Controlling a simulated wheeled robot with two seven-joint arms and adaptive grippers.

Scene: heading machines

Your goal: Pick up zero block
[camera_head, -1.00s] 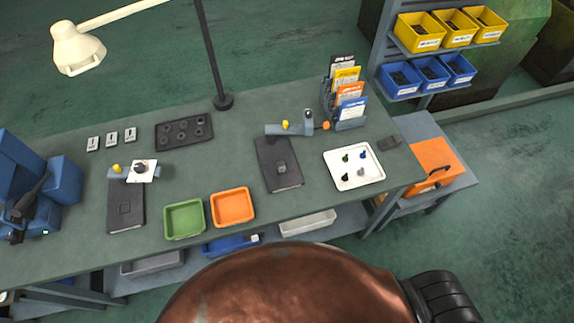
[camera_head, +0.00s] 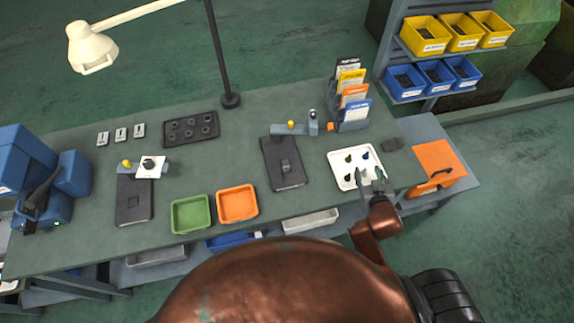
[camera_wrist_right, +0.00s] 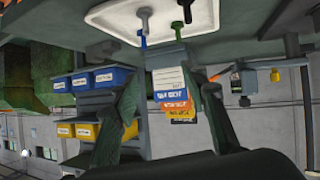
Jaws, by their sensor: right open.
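No thing carries a readable "zero block" label, so I cannot tell for sure which it is. My left gripper is out of view.
Green (camera_head: 190,213) and orange (camera_head: 237,203) bins stand at the bench's front edge. A card rack (camera_head: 350,113) stands behind the tray. An orange box (camera_head: 437,165) is on the lower surface at right. A lamp post (camera_head: 222,60) rises at the back.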

